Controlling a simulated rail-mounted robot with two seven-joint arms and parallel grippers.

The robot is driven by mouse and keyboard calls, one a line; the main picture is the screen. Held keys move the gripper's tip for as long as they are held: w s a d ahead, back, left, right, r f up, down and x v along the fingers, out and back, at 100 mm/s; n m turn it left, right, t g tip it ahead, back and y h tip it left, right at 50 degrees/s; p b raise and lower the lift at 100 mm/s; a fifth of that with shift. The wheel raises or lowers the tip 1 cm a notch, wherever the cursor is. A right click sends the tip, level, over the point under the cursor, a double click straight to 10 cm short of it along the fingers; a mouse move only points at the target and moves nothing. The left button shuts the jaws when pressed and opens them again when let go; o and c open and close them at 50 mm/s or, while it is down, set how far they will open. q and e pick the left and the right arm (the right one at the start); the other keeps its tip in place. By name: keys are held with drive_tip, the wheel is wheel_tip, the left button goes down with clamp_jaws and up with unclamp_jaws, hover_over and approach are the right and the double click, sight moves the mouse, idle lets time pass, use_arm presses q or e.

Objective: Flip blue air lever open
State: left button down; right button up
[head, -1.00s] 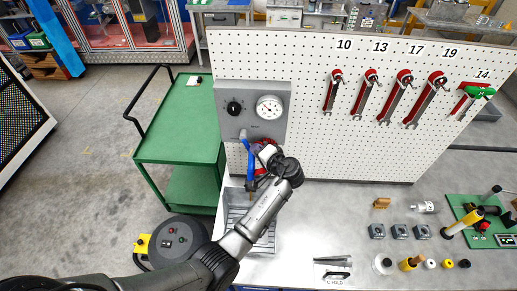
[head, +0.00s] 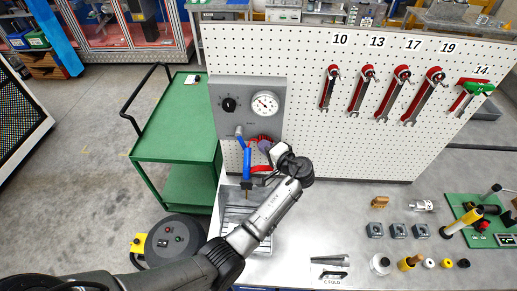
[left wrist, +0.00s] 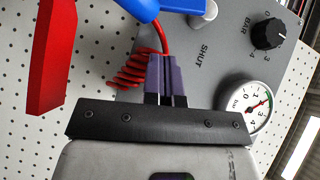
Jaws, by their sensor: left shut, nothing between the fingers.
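The grey air panel (head: 247,121) hangs on the pegboard's left part, with a round gauge (head: 265,103) and a black knob (head: 229,104). The blue air lever (head: 239,131) is low on the panel; in the left wrist view the blue lever (left wrist: 182,5) joins a grey pivot at the top edge, partly cut off. The word SHUT is printed near it. My left gripper (head: 266,144) is in front of the panel's lower edge, right of the lever. Its purple fingers (left wrist: 166,77) are together and empty, apparently apart from the lever. My right gripper is not in view.
A red coiled hose (left wrist: 130,75) lies close behind the fingers. A blue air-gun-like piece (head: 247,162) hangs below the panel, with a red part (left wrist: 50,58) beside it. A grey tray (head: 232,208) is below. Wrenches hang to the right.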

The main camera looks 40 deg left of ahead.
use_arm(q)
drive_tip(key=r+b+v, duration=0.1)
drive_tip(key=b+v, duration=0.3)
drive_tip(key=v, duration=0.5)
drive_tip(key=s+f+p+x, duration=0.1)
drive_tip(key=p+x, duration=0.3)
drive_tip(key=x, duration=0.9)
drive_tip(key=shift+s+f+n+h, duration=0.25)
drive_tip(key=shift+s+n+h, duration=0.05)
drive_tip(key=shift+s, duration=0.55)
